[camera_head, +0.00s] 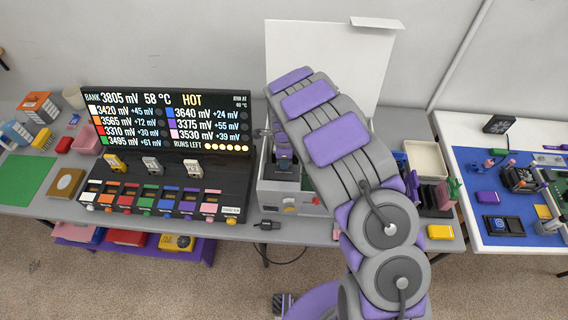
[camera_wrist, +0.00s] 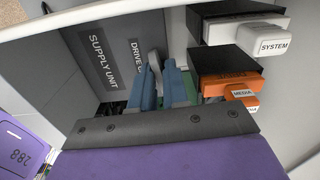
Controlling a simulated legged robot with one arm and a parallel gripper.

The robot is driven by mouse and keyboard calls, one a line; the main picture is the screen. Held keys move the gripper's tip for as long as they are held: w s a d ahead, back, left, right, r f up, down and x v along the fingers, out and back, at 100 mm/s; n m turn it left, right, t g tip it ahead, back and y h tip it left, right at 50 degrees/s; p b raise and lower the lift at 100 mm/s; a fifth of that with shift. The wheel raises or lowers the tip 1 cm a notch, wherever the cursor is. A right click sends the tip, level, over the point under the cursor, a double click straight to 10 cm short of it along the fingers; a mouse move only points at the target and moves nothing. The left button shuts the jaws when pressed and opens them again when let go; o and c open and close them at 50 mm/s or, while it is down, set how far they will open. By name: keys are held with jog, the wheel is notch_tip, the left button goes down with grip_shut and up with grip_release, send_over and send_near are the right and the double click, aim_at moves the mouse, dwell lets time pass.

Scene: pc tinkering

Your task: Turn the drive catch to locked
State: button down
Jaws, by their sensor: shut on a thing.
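In the wrist view, my gripper (camera_wrist: 163,82) has its two blue fingers around a light grey lever, the drive catch (camera_wrist: 155,62), and is shut on it. The catch stands beside a dark label (camera_wrist: 135,65) that begins "DRIVE" and is partly hidden. To its right are a drive with a white "SYSTEM" handle (camera_wrist: 262,40) and an orange drive (camera_wrist: 226,87) with "MEDIA" labels. In the head view, my gripper (camera_head: 284,162) reaches down into the open grey case (camera_head: 290,198); the catch is hidden there.
The case's white lid (camera_head: 320,50) stands up behind it. A battery bank with a display (camera_head: 170,125) is close on the left. A cream tray (camera_head: 426,160) and dark slots are on the right. In the wrist view, the supply unit (camera_wrist: 95,60) lies left of the catch.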

jog(key=c, duration=1.6)
grip_release()
jog(key=shift+w+m, duration=0.1)
jog(key=shift+m, duration=0.5)
jog(key=o, duration=0.3)
jog(key=shift+a, duration=0.1)
jog(key=shift+r+p, duration=0.95)
jog(key=shift+r, duration=2.1)
